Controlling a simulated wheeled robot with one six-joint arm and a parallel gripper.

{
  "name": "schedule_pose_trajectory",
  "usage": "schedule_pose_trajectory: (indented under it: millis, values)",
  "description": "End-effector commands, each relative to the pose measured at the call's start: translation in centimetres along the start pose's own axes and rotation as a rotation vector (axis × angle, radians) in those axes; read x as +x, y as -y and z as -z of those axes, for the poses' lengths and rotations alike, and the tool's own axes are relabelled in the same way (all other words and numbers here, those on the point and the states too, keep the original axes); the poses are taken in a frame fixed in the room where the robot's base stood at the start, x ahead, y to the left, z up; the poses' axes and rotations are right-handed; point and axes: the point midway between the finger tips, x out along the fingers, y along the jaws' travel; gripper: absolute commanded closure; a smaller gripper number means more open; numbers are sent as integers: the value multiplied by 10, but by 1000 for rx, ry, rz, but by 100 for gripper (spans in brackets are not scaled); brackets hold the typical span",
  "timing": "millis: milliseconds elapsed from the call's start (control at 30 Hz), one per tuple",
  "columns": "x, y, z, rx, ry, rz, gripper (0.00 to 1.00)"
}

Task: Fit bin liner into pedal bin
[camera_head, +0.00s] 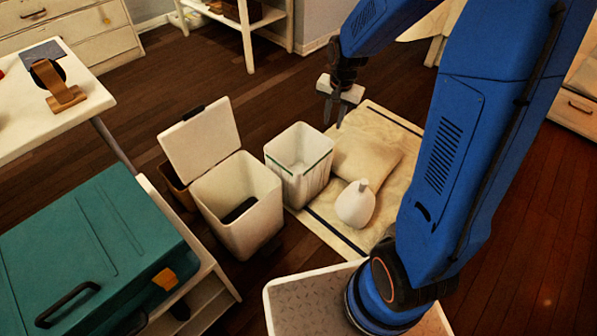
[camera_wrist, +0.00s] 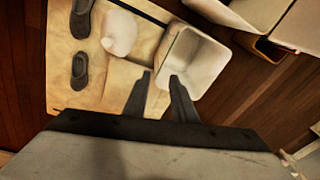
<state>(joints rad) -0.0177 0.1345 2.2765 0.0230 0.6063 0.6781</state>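A white pedal bin (camera_head: 236,208) stands on the floor with its lid (camera_head: 203,140) raised; a dark object lies inside it. Beside it stands a white open-topped bin or bucket (camera_head: 305,180) with a green line below its rim; it also shows in the wrist view (camera_wrist: 190,62). White material lines its inside, but I cannot tell whether this is a bin liner. My gripper (camera_head: 341,112) is above the mat, behind and to the right of this bucket. In the wrist view its fingers (camera_wrist: 160,92) are apart, with nothing between them.
A pale mat (camera_head: 400,185) holds a cushion (camera_head: 367,158) and a white knotted bag (camera_head: 355,205). Dark slippers (camera_wrist: 80,70) show in the wrist view. A brown container (camera_head: 176,184) stands behind the pedal bin. A teal case (camera_head: 90,250) is at left. Dark floor is free behind.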

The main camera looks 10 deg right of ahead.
Motion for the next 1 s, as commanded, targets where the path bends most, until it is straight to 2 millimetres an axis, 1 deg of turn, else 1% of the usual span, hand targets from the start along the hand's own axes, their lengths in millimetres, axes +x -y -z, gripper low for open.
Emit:
schedule_pose_trajectory:
  millis: [33, 200, 500, 600, 700, 867, 1000]
  values:
    - [15, 4, 4, 20, 11, -9, 76]
    - [61, 17, 16, 98, 34, -32, 76]
    - [144, 33, 27, 230, 70, -76, 76]
    - [164, 36, 29, 262, 76, -85, 76]
    - [177, 37, 30, 281, 80, -91, 76]
    - [188, 37, 29, 293, 83, -96, 76]
    - [206, 35, 27, 293, 83, -97, 76]
